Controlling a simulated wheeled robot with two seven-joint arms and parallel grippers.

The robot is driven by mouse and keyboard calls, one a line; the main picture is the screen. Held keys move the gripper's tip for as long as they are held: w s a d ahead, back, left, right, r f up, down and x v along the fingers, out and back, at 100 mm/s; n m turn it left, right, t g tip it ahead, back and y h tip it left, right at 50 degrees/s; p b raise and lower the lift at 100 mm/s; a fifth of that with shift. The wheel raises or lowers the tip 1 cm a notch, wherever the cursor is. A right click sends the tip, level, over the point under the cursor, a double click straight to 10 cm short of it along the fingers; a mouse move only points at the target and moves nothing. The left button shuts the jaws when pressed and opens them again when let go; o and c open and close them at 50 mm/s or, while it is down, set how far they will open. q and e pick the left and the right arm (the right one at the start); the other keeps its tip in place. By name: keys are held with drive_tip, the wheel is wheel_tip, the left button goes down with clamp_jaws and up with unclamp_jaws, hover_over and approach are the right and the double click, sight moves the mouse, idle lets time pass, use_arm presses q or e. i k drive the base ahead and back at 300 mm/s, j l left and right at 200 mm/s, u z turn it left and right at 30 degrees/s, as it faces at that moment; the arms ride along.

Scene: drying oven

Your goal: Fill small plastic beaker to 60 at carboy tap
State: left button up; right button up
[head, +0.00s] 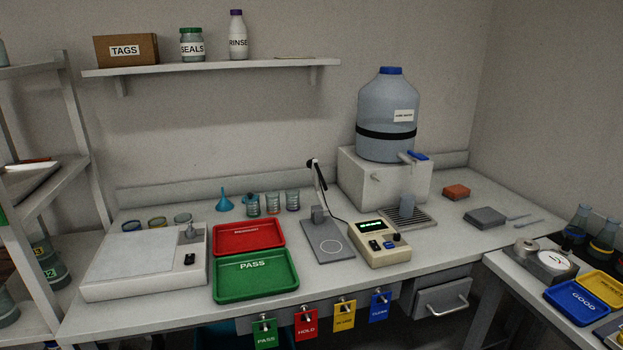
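The carboy (375,110) is a large bluish translucent bottle with a blue cap, a dark band and a white label. It stands on a white box (362,188) at the back right of the bench. Its tap (413,156) has a blue handle and sticks out at the front right. Neither of my grippers is in view.
A grey-cream meter (380,246) and a probe stand (327,243) are left of the drip tray. Red (248,236) and green (255,275) trays, several small beakers (272,203) and a blue funnel (223,200) lie further left. Bench right of the drip tray is partly clear.

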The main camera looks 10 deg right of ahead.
sight(419, 157)
drive_tip(key=i+l+u, duration=0.15)
drive_tip(key=l, duration=0.3)
drive_tip(key=i+l+u, duration=0.1)
drive_tip(key=l, duration=0.4)
drive_tip(key=i+l+u, duration=0.15)
drive_tip(key=l, duration=0.35)
drive_tip(key=l+u, duration=0.1)
drive_tip(key=l, duration=0.35)
drive_tip(key=i, duration=0.05)
